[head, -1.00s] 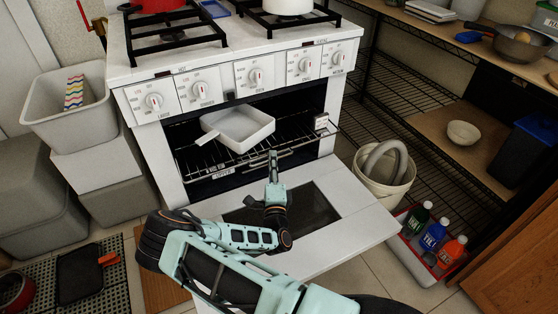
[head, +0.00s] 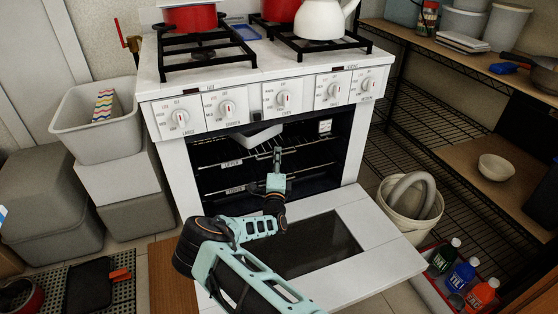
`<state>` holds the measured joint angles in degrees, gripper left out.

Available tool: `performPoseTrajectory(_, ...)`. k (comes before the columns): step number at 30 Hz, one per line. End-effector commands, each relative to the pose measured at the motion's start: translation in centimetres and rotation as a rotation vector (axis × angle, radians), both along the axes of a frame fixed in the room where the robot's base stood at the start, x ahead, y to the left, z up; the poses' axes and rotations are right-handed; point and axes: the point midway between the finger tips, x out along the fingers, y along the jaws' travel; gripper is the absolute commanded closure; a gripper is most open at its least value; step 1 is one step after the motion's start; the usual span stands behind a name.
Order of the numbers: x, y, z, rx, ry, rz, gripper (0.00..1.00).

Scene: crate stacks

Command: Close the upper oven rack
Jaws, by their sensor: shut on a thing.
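The white oven (head: 172,190) stands open, with its door (head: 370,230) folded down toward me. The upper rack (head: 231,163), a wire rack with an "upper" label on its front, sits inside the cavity. A white dish (head: 262,137) rests on it, its top partly hidden by the oven's front panel. My gripper (head: 277,156) reaches over the open door and is shut at the middle of the upper rack's front bar. The exact contact is small and hard to see. The lower rack (head: 236,189) is below, partly hidden behind my gripper.
A red pot (head: 190,18) and a white kettle (head: 320,20) stand on the stove. A bucket (head: 405,212) and a crate of bottles (head: 440,285) are right of the door. Grey bins (head: 95,130) stand at the left. Wire shelving is at the right.

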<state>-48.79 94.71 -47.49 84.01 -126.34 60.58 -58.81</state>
Motion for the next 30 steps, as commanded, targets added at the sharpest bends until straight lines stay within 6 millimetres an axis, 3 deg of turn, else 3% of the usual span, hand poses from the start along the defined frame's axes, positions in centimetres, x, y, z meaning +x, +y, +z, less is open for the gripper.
performPoseTrajectory(1, 0.5, 0.3, 1.1, 0.006, -0.018, 0.005, 1.00)
performPoseTrajectory(8, 0.5, 0.3, 1.1, 0.005, -0.018, 0.006, 1.00)
performPoseTrajectory(9, 0.5, 0.3, 1.1, 0.005, -0.018, 0.006, 0.89)
performPoseTrajectory(13, 0.5, 0.3, 1.1, 0.005, -0.017, 0.006, 0.76)
performPoseTrajectory(24, 0.1, 0.2, 0.4, 0.001, -0.006, 0.004, 0.76)
performPoseTrajectory(30, -2.2, 0.5, -0.1, 0.000, -0.004, 0.004, 0.76)
